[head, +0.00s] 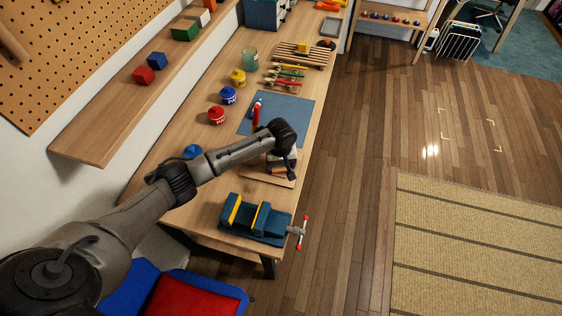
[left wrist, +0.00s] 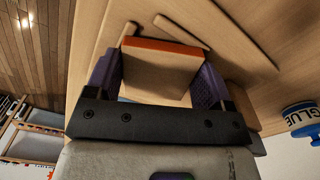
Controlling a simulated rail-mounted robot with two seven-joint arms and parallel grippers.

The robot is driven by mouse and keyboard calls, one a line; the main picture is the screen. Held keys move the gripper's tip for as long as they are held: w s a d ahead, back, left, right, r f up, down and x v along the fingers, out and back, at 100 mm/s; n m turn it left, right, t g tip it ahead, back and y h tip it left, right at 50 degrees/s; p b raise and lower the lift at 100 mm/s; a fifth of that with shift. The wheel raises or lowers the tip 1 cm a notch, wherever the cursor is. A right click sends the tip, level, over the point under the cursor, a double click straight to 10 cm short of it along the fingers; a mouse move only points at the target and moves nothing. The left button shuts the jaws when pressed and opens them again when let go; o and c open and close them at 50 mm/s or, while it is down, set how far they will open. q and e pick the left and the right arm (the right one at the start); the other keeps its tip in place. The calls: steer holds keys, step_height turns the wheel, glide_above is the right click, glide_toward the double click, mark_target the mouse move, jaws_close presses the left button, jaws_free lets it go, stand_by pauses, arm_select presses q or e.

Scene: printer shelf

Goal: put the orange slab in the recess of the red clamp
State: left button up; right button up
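My left gripper (head: 282,160) points down over the near part of the bench. In the left wrist view its purple finger pads (left wrist: 158,75) stand on either side of a block with a tan face and an orange top edge (left wrist: 162,45). I cannot tell whether the pads press on it. In the head view the gripper hides most of this block. A red upright piece (head: 256,115) stands on the blue mat; I cannot tell whether it is the red clamp, and no recess shows. My right gripper is not in view.
A blue vise (head: 264,219) with yellow jaws stands at the bench's near end. The blue mat (head: 290,110), a red pot (head: 217,115), a blue pot (head: 228,95) and a slatted rack (head: 302,55) lie beyond.

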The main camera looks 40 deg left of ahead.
arm_select(q)
steer(key=o, duration=0.4)
steer(key=shift+r, duration=0.15)
steer(key=shift+r, duration=0.6)
step_height(320, 180, up, 4)
steer(key=p, duration=0.5)
steer(key=shift+f, duration=0.2)
